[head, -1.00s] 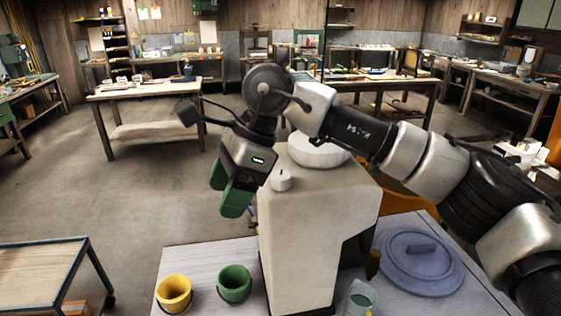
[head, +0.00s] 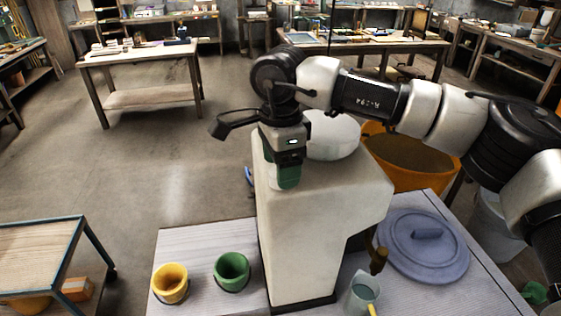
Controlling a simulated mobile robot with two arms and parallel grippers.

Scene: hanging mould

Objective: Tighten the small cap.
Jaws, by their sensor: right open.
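The white mould block (head: 320,225) stands upright on the grey table. A large white round cap (head: 333,138) sits on its top. My right gripper (head: 288,180) points down over the front left of the block's top, left of the large cap. Its green fingers overlap the place where the small white cap was seen. The small cap is hidden behind the gripper, so I cannot tell whether the fingers touch it. The right gripper is open. My left gripper is not in view.
A yellow bucket (head: 170,284) and a green bucket (head: 232,270) stand left of the mould. An orange tub (head: 415,168) stands behind the table.

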